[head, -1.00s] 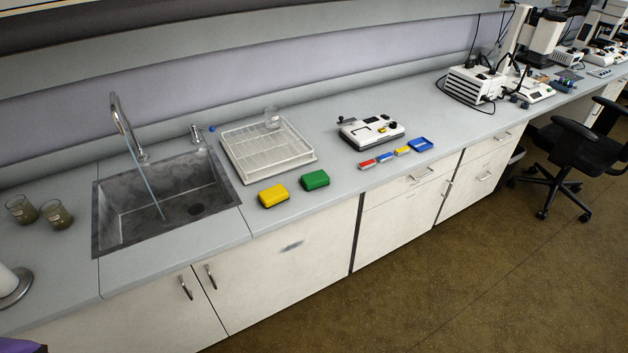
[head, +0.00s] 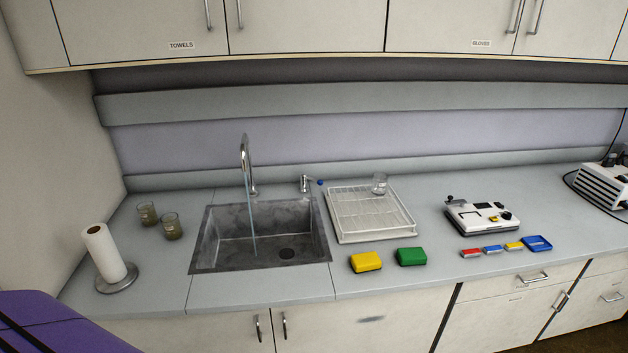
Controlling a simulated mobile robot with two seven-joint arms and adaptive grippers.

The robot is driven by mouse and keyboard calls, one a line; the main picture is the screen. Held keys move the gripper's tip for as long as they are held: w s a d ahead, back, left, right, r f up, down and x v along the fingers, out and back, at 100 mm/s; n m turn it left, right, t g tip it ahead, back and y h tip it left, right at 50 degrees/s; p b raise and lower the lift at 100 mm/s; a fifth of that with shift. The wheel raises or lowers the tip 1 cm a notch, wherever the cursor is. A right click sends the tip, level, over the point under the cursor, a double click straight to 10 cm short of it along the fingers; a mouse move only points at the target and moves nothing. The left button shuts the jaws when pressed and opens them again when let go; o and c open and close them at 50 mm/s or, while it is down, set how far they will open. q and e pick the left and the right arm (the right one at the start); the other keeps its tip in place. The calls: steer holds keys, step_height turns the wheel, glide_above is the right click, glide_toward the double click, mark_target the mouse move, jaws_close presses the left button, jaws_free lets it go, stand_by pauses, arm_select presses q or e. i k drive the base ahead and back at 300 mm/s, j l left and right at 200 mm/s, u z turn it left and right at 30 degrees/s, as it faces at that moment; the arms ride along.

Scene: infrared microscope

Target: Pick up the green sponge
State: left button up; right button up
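The green sponge (head: 411,257) lies flat on the grey counter (head: 300,301), near its front edge. A yellow sponge (head: 366,262) lies just to its left, with a small gap between them. The green sponge is in front of the white drying rack (head: 340,237) and nothing covers it. Neither of my grippers is in the head view.
A sink (head: 225,240) with running water is left of the sponges. Two beakers (head: 171,228) and a paper towel roll (head: 104,254) stand further left. A white instrument (head: 481,215) and small coloured boxes (head: 537,243) are to the right. Cabinets (head: 300,25) hang above.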

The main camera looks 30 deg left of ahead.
mark_target(407, 256)
steer(key=i+l+u, duration=0.1)
steer(key=u, duration=0.35)
steer(key=i+l+u, duration=0.15)
steer(key=u, duration=0.3)
steer(key=i+l+u, duration=0.1)
steer(key=u, duration=0.35)
steer(key=i+l+u, duration=0.2)
steer(key=l, duration=0.35)
steer(key=l+u, duration=0.2)
steer(key=l, duration=0.35)
steer(key=i+l, duration=0.1)
steer(key=l, duration=0.75)
steer(key=i, duration=0.05)
